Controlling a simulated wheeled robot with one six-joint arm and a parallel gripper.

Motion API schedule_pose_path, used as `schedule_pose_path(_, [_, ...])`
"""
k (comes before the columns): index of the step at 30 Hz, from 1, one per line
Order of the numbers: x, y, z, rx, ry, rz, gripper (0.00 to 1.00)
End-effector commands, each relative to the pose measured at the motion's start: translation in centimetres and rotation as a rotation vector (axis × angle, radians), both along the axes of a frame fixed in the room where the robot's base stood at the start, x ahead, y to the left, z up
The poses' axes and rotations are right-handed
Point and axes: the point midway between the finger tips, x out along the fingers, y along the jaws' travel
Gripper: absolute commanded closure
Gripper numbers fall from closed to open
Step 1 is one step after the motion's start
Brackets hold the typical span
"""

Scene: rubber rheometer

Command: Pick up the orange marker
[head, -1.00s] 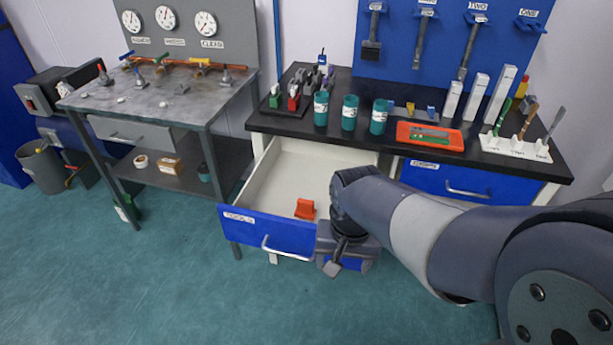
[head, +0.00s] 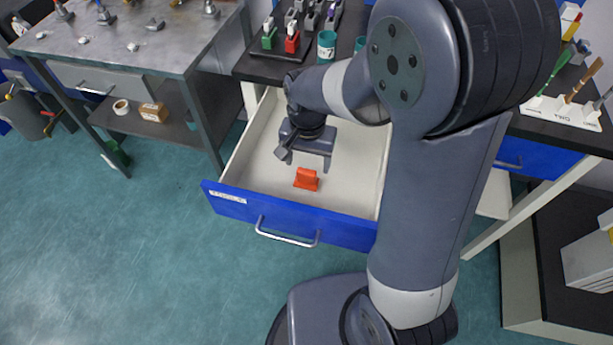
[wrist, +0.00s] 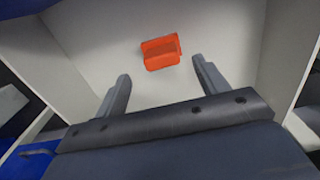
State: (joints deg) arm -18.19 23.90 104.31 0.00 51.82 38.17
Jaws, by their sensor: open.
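The orange marker (head: 306,179) is a small block-like orange piece with a raised ridge. It lies on the white floor of the open blue-fronted drawer (head: 228,205), near the front. My gripper (head: 304,161) is inside the drawer area, just behind the marker in the head view, empty and apart from it. In the wrist view the two fingers (wrist: 162,80) are spread wide. There the marker (wrist: 161,52) shows beyond the fingertips, roughly centred between them.
The drawer's side walls and blue front with a metal handle (head: 287,236) surround my gripper. A black-topped bench with teal cups (head: 327,45) stands above the drawer. A grey metal table (head: 115,45) is at the left.

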Motion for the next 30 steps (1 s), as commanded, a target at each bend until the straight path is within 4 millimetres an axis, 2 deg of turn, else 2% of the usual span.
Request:
schedule_pose_path(4, [0.0,0.1,-1.3,0.000,0.002,0.001,0.31])
schedule_pose_path(12, [0.1,0.3,-5.0,-0.001,0.001,0.001,0.31])
schedule_pose_path(21, [0.1,0.3,-5.5,0.000,0.000,0.001,0.31])
schedule_pose_path(30, [0.1,0.3,-5.4,0.000,0.000,0.001,0.55])
